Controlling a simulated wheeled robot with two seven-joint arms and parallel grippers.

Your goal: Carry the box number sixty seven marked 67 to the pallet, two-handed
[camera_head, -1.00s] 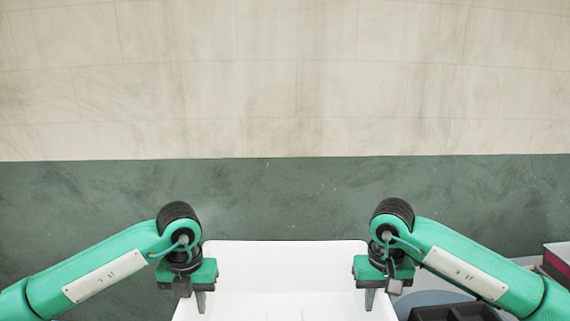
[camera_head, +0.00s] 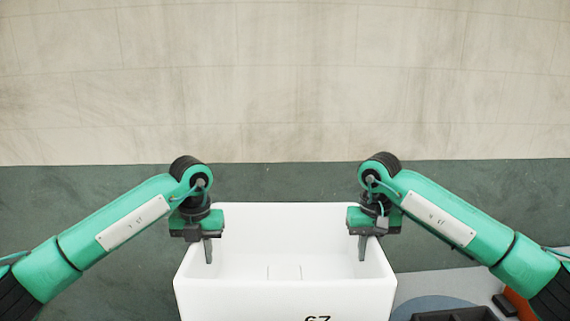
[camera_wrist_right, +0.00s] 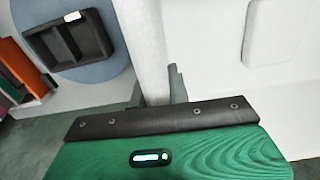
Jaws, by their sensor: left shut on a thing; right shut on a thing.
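The white box marked 67 (camera_head: 285,268) is open-topped and sits at the bottom middle of the head view, its number on the near wall partly cut off by the frame edge. My left gripper (camera_head: 204,250) is shut on the box's left wall, one finger showing inside. My right gripper (camera_head: 366,246) is shut on the right wall in the same way. In the right wrist view the right gripper (camera_wrist_right: 158,88) has the white box wall (camera_wrist_right: 148,45) between its fingers. The box's underside is hidden. No pallet can be made out.
A dark tray (camera_head: 452,314) on a blue-grey round patch lies right of the box; it also shows in the right wrist view (camera_wrist_right: 70,40). Orange and other coloured items (camera_wrist_right: 35,70) stand beside it. Green floor and a pale tiled area (camera_head: 285,80) ahead look clear.

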